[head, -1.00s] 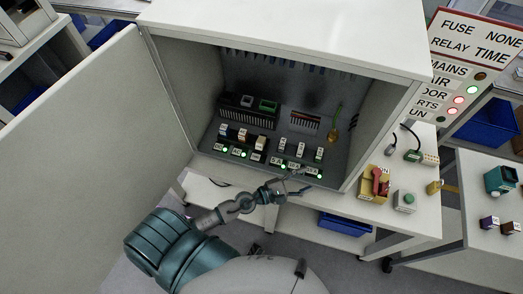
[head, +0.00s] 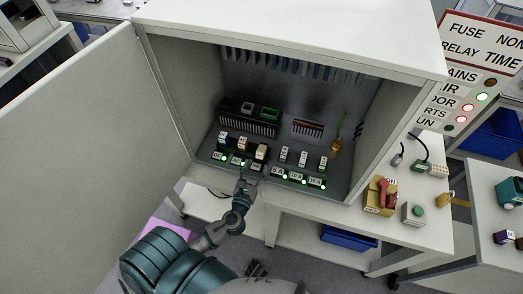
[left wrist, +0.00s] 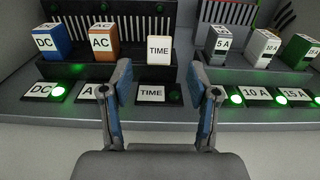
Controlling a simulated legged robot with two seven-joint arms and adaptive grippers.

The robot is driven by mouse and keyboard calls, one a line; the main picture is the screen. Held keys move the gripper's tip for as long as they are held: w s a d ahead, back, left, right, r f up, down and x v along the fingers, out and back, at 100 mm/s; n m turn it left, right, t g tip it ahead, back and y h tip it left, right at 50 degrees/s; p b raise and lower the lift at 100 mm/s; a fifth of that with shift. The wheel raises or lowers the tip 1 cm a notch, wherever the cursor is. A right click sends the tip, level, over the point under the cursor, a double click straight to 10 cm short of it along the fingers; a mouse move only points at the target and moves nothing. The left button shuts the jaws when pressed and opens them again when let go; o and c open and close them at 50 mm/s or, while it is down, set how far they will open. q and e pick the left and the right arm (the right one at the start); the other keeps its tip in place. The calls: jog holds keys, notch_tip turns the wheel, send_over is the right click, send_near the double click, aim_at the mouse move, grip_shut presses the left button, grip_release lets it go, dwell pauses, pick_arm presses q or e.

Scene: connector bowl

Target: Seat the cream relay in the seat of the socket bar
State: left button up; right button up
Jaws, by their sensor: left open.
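The cream relay (left wrist: 160,52), with TIME on its top, stands at the third place of the black socket bar (left wrist: 78,73), right of a blue DC relay (left wrist: 53,42) and an orange AC relay (left wrist: 104,43). It also shows in the head view (head: 261,151). I cannot tell how deep it sits. The lamp at its TIME label (left wrist: 151,94) is dark. My left gripper (left wrist: 166,85) is open and empty, in front of the cream relay, one finger to each side and apart from it. In the head view the left gripper (head: 251,173) is at the cabinet's front edge.
Fuses marked 5 A (left wrist: 219,42), 10 A (left wrist: 262,48) and 15 A (left wrist: 299,50) stand close on the right. The cabinet door (head: 80,150) is open on the left. A signal panel (head: 465,85) stands at right. A table with switches is right of the cabinet.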

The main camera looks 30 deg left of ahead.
aim_at(259, 155)
pick_arm(q)
jog(key=x, duration=0.6)
jog(key=shift+w+a+r, duration=0.1)
jog(key=shift+w+r, duration=0.1)
jog(key=shift+w, duration=0.05)
grip_shut()
